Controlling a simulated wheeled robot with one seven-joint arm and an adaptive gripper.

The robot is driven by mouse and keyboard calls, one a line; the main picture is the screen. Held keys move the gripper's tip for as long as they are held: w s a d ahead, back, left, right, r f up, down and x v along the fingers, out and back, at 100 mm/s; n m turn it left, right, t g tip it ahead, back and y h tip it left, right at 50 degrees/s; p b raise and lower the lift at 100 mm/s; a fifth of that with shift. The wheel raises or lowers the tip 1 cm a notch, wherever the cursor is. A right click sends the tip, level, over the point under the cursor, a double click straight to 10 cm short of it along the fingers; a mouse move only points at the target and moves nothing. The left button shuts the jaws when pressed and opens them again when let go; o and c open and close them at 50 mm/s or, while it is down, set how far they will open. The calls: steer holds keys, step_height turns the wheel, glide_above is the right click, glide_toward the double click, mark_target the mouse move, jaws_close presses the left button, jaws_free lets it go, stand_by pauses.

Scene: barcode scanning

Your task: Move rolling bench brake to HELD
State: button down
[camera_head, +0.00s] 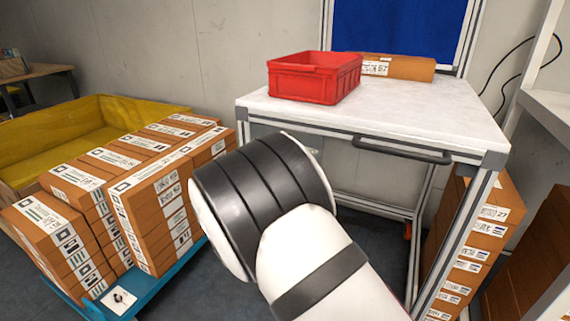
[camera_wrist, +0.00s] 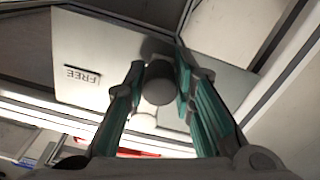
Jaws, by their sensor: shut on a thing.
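The rolling bench (camera_head: 420,112) has a white top and a grey frame, and stands ahead in the head view. In the wrist view, a pale plate (camera_wrist: 100,92) carries a FREE label (camera_wrist: 82,75), seen upside down, left of my fingers. A round grey brake knob (camera_wrist: 158,88) lies between the two fingers of my gripper (camera_wrist: 158,68), which is shut on it. No HELD label is visible. My arm hides the gripper and the brake in the head view.
A red crate (camera_head: 303,86) and a cardboard box (camera_head: 405,68) stand on the bench. Stacked cartons (camera_head: 160,205) on a blue platform (camera_head: 160,280) and a yellow bin (camera_head: 45,135) are at left. More cartons (camera_head: 490,235) stand at right. A black handle (camera_head: 400,152) runs along the bench front.

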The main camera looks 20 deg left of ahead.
steer(key=shift+a+r+m+b, duration=0.35)
steer(key=shift+a+m, duration=0.45)
steer(key=shift+m, duration=0.55)
steer(key=shift+a+r+m+b, duration=0.3)
steer(key=shift+a+m, duration=0.5)
steer(key=shift+m, duration=0.5)
steer(key=shift+a+r+m+b, duration=0.35)
steer(key=shift+a+m, duration=0.45)
steer(key=shift+m, duration=0.55)
steer(key=c, duration=1.4)
jaws_free()
steer(key=shift+f, duration=0.1)
steer(key=shift+d, duration=0.1)
steer(key=s, duration=1.2)
steer(key=shift+a, duration=0.2)
